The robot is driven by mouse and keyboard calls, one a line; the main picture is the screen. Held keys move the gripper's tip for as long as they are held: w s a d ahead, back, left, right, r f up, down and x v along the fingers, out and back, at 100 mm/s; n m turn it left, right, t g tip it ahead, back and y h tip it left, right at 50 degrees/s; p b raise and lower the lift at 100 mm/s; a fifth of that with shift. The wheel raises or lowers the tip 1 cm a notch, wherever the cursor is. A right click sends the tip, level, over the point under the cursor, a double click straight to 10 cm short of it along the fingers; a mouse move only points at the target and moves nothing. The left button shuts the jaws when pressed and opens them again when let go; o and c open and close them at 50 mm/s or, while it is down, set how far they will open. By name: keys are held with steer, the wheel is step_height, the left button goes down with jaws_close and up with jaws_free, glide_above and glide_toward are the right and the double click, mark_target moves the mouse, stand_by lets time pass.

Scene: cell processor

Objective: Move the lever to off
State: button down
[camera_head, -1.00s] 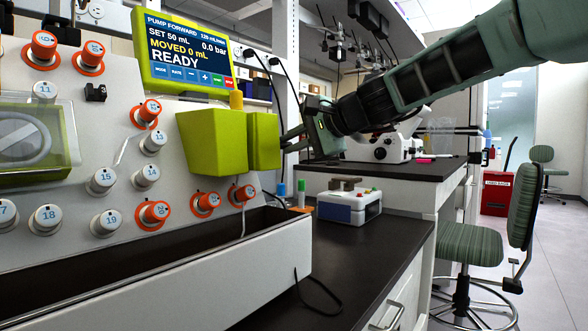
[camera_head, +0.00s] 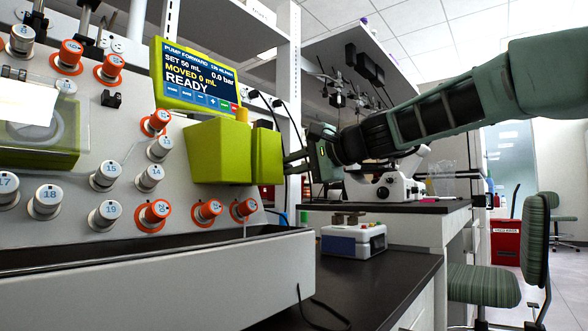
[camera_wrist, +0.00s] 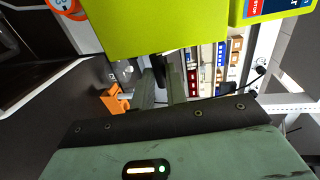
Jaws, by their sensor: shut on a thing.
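My gripper (camera_head: 288,163) is at the right side of the lime-green pump housing on the white machine. The housing has a large left block (camera_head: 218,152) and a narrower right block (camera_head: 267,156). My gripper's fingers reach in from the right and their tips meet the right block's side. In the wrist view, my gripper (camera_wrist: 161,72) has its fingers close together with a narrow gap, their far ends under the edge of the green housing (camera_wrist: 150,25). The jaws are shut on a part there, seemingly the lever, which the housing mostly hides.
A green-framed screen (camera_head: 197,76) reading READY stands above the housing. Numbered ports such as an orange one (camera_head: 207,211) surround it. A white trough (camera_head: 160,280) runs below. A small white-blue device (camera_head: 353,240) sits on the black bench to the right.

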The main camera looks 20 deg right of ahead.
steer(key=c, duration=1.4)
jaws_free()
steer(key=shift+f, duration=0.1)
steer(key=v, duration=1.7)
steer(key=shift+s+p, duration=0.2)
steer(key=shift+p, duration=0.2)
